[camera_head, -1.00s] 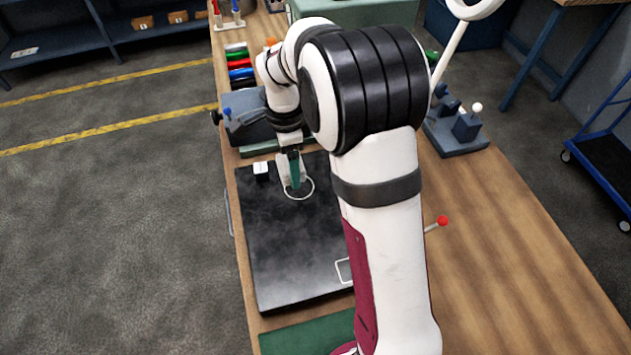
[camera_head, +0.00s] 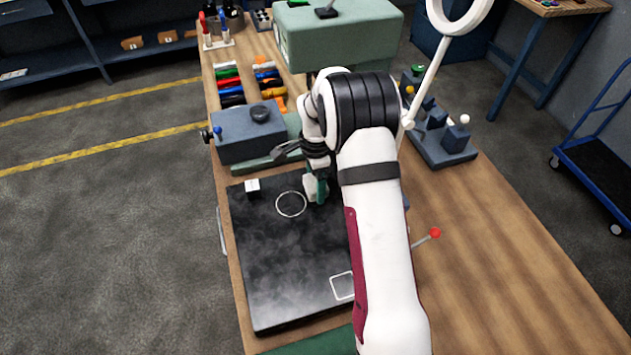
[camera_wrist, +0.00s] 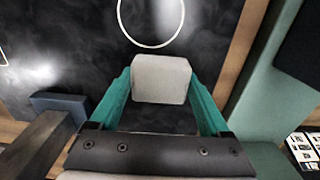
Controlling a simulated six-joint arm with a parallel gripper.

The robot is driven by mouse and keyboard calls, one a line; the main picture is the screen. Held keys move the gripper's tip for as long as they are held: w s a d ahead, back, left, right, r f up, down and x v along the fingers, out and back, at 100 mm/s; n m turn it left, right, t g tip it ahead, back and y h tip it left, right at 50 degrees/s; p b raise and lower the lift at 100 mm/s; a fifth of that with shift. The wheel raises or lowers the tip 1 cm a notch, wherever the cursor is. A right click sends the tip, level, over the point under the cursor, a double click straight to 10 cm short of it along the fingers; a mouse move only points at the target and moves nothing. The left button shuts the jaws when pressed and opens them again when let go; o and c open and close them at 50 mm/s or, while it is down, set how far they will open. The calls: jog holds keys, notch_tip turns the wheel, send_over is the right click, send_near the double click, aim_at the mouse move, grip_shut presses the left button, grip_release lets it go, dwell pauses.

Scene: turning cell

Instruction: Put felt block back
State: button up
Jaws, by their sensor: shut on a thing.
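My gripper (camera_wrist: 161,92) has teal fingers and is shut on a pale grey block, which I take to be the felt block (camera_wrist: 162,76). In the head view my gripper (camera_head: 317,189) is near the back right of the black plate (camera_head: 280,265), right of the white ring mark (camera_head: 291,204). The ring also shows in the wrist view (camera_wrist: 123,28), beyond the block. My arm hides part of the plate's right side. I cannot tell the block's exact height above the plate.
A small white cube (camera_head: 252,186) stands at the plate's back left. A white square outline (camera_head: 342,286) is near the front right. A blue-grey vise (camera_head: 250,133) stands behind the plate. A red-knobbed lever (camera_head: 434,233) is on the right. The wooden bench front right is clear.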

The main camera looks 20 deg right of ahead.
aim_at(315, 182)
jog(key=shift+f, duration=0.15)
jog(key=o, duration=1.3)
notch_tip(315, 182, up, 12)
jog(key=r, duration=0.1)
jog(key=s+a+r+n, duration=0.3)
jog(key=s, duration=0.3)
jog(key=s+a+r+n, duration=0.2)
jog(key=s+r, duration=0.2)
jog(key=s, duration=0.3)
jog(key=s+a+n, duration=0.1)
jog(key=s+n, duration=0.1)
jog(key=s, duration=0.4)
jog(key=s+a+f+n+y, duration=0.1)
jog(key=s+a+n, duration=0.1)
jog(key=s, duration=0.5)
jog(key=s+a+f+n, duration=0.1)
jog(key=s+n, duration=0.2)
jog(key=s, duration=0.3)
jog(key=shift+s+a+f+n+y, duration=0.25)
jog(key=shift+s+a+n+y, duration=0.05)
jog(key=shift+s+a+y, duration=0.1)
